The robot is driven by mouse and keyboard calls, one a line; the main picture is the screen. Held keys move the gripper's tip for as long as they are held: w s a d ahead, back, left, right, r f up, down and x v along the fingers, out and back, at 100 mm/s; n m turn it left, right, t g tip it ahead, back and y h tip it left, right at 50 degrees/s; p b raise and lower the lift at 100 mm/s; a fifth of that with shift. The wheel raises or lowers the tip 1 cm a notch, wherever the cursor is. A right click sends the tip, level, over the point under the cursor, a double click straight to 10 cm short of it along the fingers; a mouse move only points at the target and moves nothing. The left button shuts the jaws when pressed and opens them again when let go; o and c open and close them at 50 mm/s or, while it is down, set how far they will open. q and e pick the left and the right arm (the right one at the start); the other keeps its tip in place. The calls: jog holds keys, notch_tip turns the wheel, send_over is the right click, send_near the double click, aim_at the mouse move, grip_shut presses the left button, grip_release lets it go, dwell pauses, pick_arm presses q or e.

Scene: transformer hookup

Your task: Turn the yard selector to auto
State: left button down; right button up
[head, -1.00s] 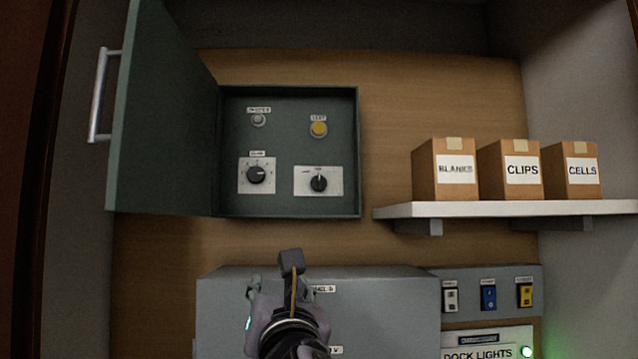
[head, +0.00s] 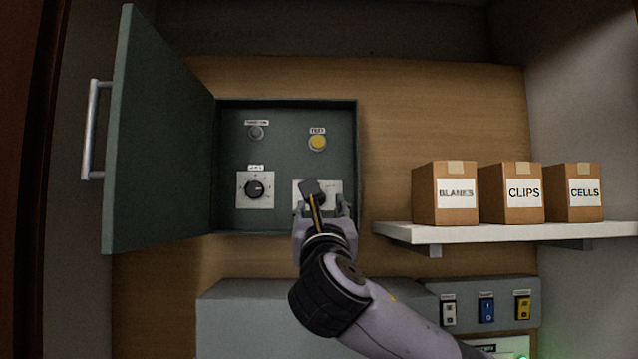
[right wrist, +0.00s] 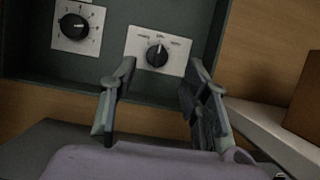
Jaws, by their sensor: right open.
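The yard selector looks to be the black knob (right wrist: 157,54) on a white plate with small labels, at the lower right inside the open green box (head: 287,107); the labels are too blurred to read surely. Its pointer stands roughly upright, at the middle label. In the head view my right gripper (head: 322,206) covers the knob and part of its plate (head: 333,187). In the right wrist view the open, empty fingers of this gripper (right wrist: 155,90) are below the plate, one to each side, apart from the knob. My left gripper is not in view.
A second dial (head: 255,189) sits left of the selector, with a yellow button (head: 318,143) and a grey button (head: 256,132) above. The box door (head: 160,140) stands open at left. A shelf (head: 500,233) with cartons juts out at right. A grey cabinet (head: 245,310) is below.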

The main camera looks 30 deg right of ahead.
jog(key=p+x, duration=0.2)
jog(key=x, duration=0.4)
jog(key=shift+w+p, duration=0.2)
jog(key=shift+p, duration=0.15)
jog(key=shift+c, duration=0.2)
grip_shut()
